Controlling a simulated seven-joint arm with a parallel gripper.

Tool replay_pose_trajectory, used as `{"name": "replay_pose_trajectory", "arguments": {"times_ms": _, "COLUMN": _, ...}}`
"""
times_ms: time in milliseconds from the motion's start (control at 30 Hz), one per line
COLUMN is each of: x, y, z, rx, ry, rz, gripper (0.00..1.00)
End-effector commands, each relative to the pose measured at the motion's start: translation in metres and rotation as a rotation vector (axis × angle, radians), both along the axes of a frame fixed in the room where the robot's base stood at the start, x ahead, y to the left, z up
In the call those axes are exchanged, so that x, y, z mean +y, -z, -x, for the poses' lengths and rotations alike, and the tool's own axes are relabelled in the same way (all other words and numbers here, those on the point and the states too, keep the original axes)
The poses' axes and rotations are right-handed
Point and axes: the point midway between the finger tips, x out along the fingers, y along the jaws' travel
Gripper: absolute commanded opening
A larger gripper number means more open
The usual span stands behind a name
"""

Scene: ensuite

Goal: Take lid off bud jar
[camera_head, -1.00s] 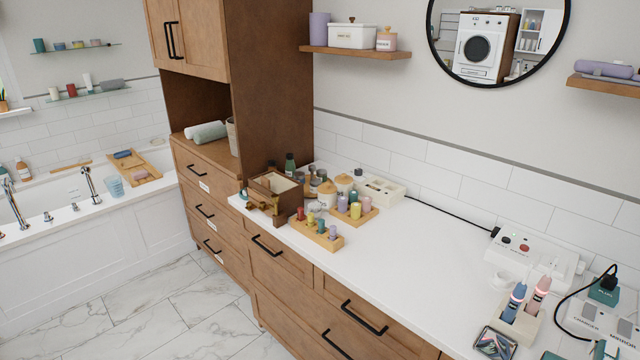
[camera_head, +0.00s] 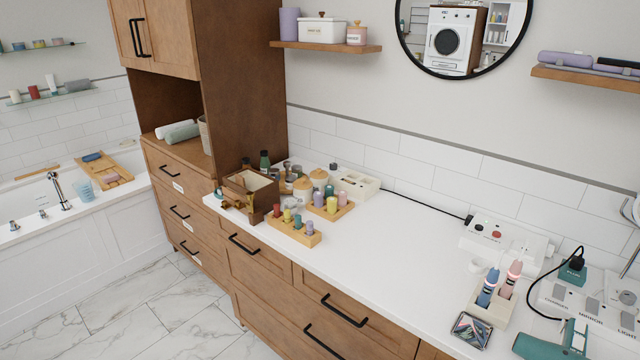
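Two cream jars with wooden lids stand in the cluster on the white counter: the front jar (camera_head: 302,190) and one just behind it (camera_head: 318,178), partly hidden by bottles. Both lids appear to be on. No label can be read on these jars, so I cannot tell which one is the bud jar. My gripper is not in view.
A brown open box (camera_head: 262,198), a wooden holder with coloured pegs (camera_head: 294,232) and a white divided tray (camera_head: 355,186) crowd the jars. The middle of the counter (camera_head: 390,245) is clear. A toothbrush holder (camera_head: 492,304) and a teal hair dryer (camera_head: 555,344) are at right.

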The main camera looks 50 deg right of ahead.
Motion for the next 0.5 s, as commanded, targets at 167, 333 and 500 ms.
{"name": "replay_pose_trajectory", "arguments": {"times_ms": 167, "x": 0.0, "y": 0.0, "z": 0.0, "rx": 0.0, "ry": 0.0, "rz": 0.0, "gripper": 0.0}}
{"name": "replay_pose_trajectory", "arguments": {"times_ms": 333, "x": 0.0, "y": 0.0, "z": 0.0, "rx": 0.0, "ry": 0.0, "rz": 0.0, "gripper": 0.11}}
{"name": "replay_pose_trajectory", "arguments": {"times_ms": 500, "x": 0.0, "y": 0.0, "z": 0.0, "rx": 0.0, "ry": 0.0, "rz": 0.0, "gripper": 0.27}}
